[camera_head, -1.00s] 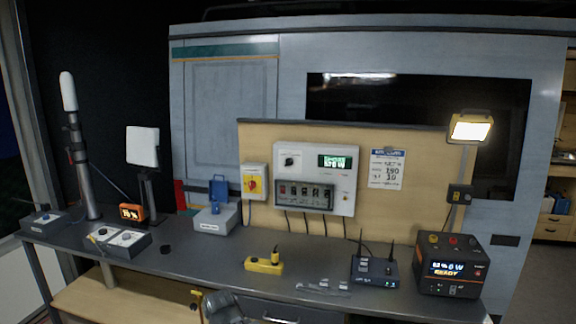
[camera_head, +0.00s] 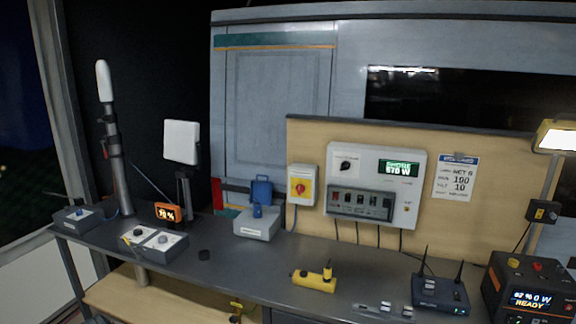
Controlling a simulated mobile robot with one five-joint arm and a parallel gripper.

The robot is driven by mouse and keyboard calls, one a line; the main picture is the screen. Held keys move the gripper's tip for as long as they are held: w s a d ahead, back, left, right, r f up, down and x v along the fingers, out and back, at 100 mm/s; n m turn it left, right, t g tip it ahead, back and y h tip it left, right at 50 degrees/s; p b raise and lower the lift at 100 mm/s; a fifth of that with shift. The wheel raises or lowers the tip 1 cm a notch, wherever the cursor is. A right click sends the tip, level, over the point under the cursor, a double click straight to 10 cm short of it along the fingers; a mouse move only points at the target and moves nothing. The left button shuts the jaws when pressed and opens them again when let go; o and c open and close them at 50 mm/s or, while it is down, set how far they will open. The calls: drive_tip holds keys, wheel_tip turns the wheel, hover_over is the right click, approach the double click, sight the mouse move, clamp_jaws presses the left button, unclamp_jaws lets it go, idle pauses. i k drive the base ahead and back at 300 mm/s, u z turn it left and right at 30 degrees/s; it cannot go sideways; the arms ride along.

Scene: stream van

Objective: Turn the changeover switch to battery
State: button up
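A white wall panel (camera_head: 412,160) on the wooden board carries a black rotary knob (camera_head: 346,165) at its upper left. Its green-lit display (camera_head: 398,168) reads SHORE and about 670 W. A row of breakers sits below in a dark strip (camera_head: 360,204). Left of the panel is a yellow and white box (camera_head: 301,171) with a red rotary handle (camera_head: 300,188). Which of the two knobs is the changeover switch is not labelled legibly; the knob's pointer is too small to read. My gripper is not in view.
A grey bench (camera_head: 255,275) runs below the board. On it stand a blue-topped grey box (camera_head: 257,226), a yellow block (camera_head: 314,279), a black router (camera_head: 440,293) and a power station (camera_head: 518,290) reading READY. A mast (camera_head: 115,165) and a lamp (camera_head: 556,137) rise at the sides.

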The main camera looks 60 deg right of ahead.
sight(346, 164)
drive_tip(key=u, duration=0.05)
drive_tip(key=i, duration=0.95)
drive_tip(key=z, duration=0.6)
drive_tip(key=i, duration=0.7)
drive_tip(key=z, duration=0.65)
drive_tip(key=k, duration=0.75)
drive_tip(key=z, duration=0.2)
drive_tip(key=i, duration=0.75)
drive_tip(key=u, duration=0.1)
